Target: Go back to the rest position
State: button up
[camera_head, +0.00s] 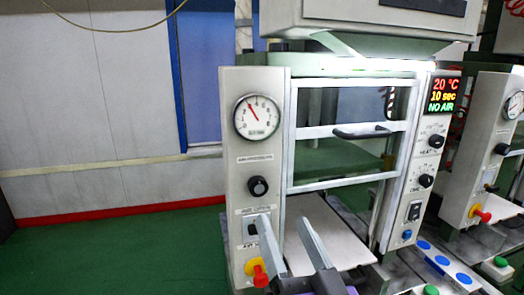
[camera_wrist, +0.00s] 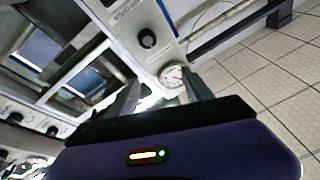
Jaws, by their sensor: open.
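My gripper (camera_head: 290,245) is at the bottom middle of the head view, in front of the machine's left panel (camera_head: 242,188). Its two fingers are apart with nothing between them. In the wrist view my gripper (camera_wrist: 162,93) is also open, and the pressure gauge (camera_wrist: 172,76) shows beyond the fingertips. The fingers overlap the lower part of the panel near the air switch (camera_head: 252,229); I cannot tell whether they touch it. The red and yellow knob (camera_head: 256,271) is just left of the fingers.
The machine has a framed door with a black handle (camera_head: 362,132) and a white plate (camera_head: 325,232) below it. Its display (camera_head: 443,95) reads 20 °C, 10 sec, NO AIR. A second machine (camera_head: 483,150) stands at the right. Green floor (camera_head: 110,255) is clear at the left.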

jog(key=s+d+f+g+h, duration=0.2)
jog(key=s+d+f, duration=0.3)
jog(key=s+f, duration=0.3)
jog(key=s+d+f+g+h, duration=0.1)
jog(key=s+d+f, duration=0.4)
jog(key=s, duration=1)
jog(key=s+d+f+g+h, duration=0.2)
jog(key=s+d+f, duration=0.4)
jog(key=s+f, duration=0.5)
jog(key=shift+s+f+n+g+h, duration=0.3)
jog(key=shift+s+f+h, duration=0.05)
jog(key=shift+f+h, duration=0.25)
jog(key=shift+d, duration=0.1)
dwell(1.2)
